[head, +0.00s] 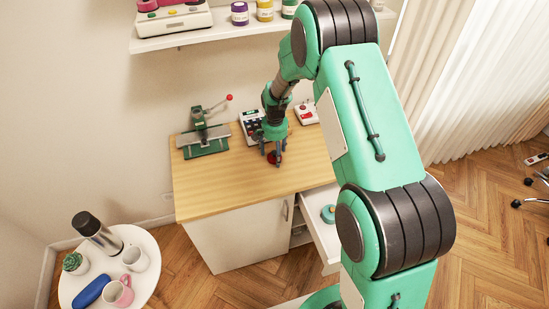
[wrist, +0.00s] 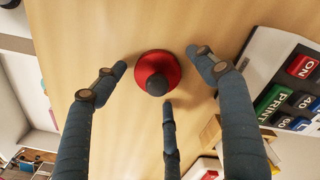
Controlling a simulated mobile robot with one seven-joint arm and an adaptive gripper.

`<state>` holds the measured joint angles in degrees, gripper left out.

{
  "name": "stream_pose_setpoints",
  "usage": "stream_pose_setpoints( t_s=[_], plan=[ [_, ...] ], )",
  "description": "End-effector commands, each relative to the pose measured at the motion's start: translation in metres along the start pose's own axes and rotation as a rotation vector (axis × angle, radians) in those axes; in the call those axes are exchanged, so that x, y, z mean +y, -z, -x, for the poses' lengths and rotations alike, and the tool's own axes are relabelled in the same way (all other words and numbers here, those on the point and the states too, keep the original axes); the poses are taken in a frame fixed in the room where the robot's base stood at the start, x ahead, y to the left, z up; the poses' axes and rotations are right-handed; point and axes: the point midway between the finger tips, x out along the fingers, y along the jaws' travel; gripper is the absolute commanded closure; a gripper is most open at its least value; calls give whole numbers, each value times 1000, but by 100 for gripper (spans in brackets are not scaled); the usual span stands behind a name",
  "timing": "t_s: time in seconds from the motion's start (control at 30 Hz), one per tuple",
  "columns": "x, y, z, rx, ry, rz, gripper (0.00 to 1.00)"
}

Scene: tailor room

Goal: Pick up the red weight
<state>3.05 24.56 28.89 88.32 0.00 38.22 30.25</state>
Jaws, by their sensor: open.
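The red weight (wrist: 158,72), a round red disc with a dark knob on top, stands on the wooden tabletop (head: 220,185). In the head view the weight (head: 271,158) shows only in part, below my gripper (head: 276,156). In the wrist view my gripper (wrist: 165,85) is open, its three dark fingers spread around the weight. One finger is at its left, one at its right and one at the near side. Gaps show between the fingertips and the weight, so it is not held.
A device with keys (head: 251,125) stands close behind my gripper; its red and green buttons show at the right of the wrist view (wrist: 290,95). A green press (head: 205,135) stands at the back left. An open drawer (head: 322,228) juts out at the right. The front left tabletop is clear.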

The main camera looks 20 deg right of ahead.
Motion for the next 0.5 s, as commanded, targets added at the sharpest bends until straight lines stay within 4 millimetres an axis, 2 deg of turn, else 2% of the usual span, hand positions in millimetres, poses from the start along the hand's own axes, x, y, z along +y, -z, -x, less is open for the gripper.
stream_pose_setpoints(
  t_s=[0.2,0.27,0.5],
  plan=[
    [0,0,0,0,0,0,29],
    [0,0,0,0,0,0,39],
    [0,0,0,0,0,0,86]
  ],
)
